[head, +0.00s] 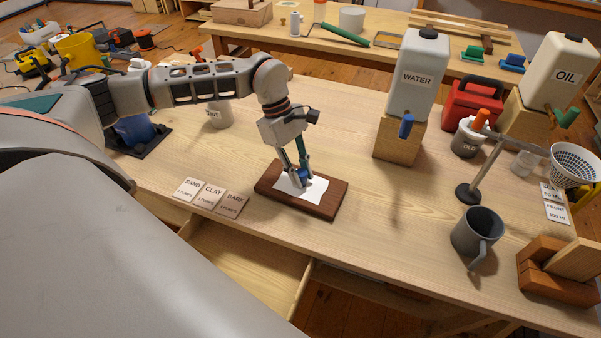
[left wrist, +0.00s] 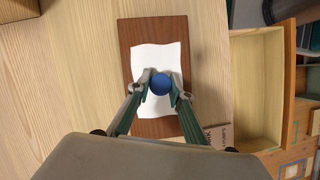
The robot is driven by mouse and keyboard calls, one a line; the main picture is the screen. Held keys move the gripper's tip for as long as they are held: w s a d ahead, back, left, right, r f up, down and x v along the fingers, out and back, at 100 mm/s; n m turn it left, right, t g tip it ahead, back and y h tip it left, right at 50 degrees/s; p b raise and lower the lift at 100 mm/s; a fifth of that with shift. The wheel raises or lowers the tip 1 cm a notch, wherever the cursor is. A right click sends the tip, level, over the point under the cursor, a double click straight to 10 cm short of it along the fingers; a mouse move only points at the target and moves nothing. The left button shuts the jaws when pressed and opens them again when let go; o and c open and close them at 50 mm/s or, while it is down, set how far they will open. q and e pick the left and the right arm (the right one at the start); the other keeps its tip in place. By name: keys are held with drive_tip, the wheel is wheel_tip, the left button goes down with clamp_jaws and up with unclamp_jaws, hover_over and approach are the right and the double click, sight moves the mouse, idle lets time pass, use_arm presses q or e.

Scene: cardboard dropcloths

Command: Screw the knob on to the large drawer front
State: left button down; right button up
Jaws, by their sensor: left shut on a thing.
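My left gripper (head: 302,180) points down over a dark brown wooden board with white paper on it. It is shut on a round blue knob (left wrist: 161,84), which also shows between the fingertips in the head view (head: 304,173). The knob is over the white paper (head: 316,190), near the middle of the brown board (head: 329,207). The board, which looks like the large drawer front, lies flat on the bench. I cannot tell whether the knob touches the board or how far it is threaded. My right gripper is not in view.
Three label tiles (head: 212,195) lie left of the board, and an open drawer (head: 245,262) juts out below the front edge. A water tank (head: 416,75) on a wooden block, a grey mug (head: 477,232) and a stand with a strainer (head: 574,165) are to the right.

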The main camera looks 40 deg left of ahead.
use_arm(q)
drive_tip(key=shift+m, duration=0.4)
drive_tip(key=c, duration=1.7)
unclamp_jaws()
drive_tip(key=v, duration=1.2)
drive_tip(key=shift+w, duration=0.25)
